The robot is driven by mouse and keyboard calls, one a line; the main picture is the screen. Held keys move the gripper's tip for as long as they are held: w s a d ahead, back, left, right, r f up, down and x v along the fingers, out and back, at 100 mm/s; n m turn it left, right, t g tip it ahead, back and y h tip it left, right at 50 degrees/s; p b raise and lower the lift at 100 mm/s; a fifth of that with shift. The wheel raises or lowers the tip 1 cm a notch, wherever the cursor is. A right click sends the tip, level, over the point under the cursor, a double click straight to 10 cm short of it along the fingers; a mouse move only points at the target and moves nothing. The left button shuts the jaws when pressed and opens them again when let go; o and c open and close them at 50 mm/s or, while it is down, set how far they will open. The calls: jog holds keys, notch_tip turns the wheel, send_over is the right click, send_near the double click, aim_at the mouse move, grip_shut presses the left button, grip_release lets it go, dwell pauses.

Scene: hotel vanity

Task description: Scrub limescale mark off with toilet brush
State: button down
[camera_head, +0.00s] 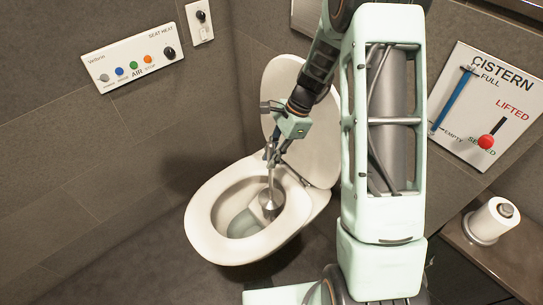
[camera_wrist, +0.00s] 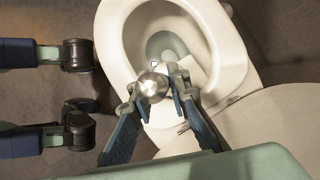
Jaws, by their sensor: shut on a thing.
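The toilet (camera_head: 209,235) has its lid up, and its bowl is open. My gripper (camera_head: 274,155) is above the back part of the bowl, pointing down. It is shut on the toilet brush (camera_head: 270,203), whose shiny metal lower part hangs inside the bowl near the right inner wall. In the wrist view, my gripper (camera_wrist: 158,94) has its fingers on either side of the round silver part of the brush (camera_wrist: 152,86). The bowl (camera_wrist: 112,35) lies beyond it. I cannot tell whether the brush touches the bowl. I cannot make out the limescale mark clearly.
The raised lid (camera_head: 283,80) stands behind the bowl, close to my arm. A control panel (camera_head: 133,58) is on the left wall, and a cistern panel (camera_head: 480,105) is on the right. A paper roll (camera_head: 490,222) stands on a ledge at right. Floor at left is clear.

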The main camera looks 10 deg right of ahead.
jog(key=shift+w+a+r+p, duration=0.1)
jog(key=shift+w+a+p, duration=0.2)
jog(key=shift+w+a, duration=0.4)
jog(key=shift+w+d, duration=0.1)
jog(key=shift+w, duration=0.1)
jog(key=shift+w+a, duration=0.45)
jog(key=shift+w, duration=0.35)
jog(key=shift+s+d+p, duration=0.4)
jog(key=shift+s+d, duration=0.15)
jog(key=shift+s, duration=0.3)
jog(key=shift+s+d+p, duration=0.4)
jog(key=shift+s+d, duration=0.15)
jog(key=shift+s, duration=0.3)
dwell(0.6)
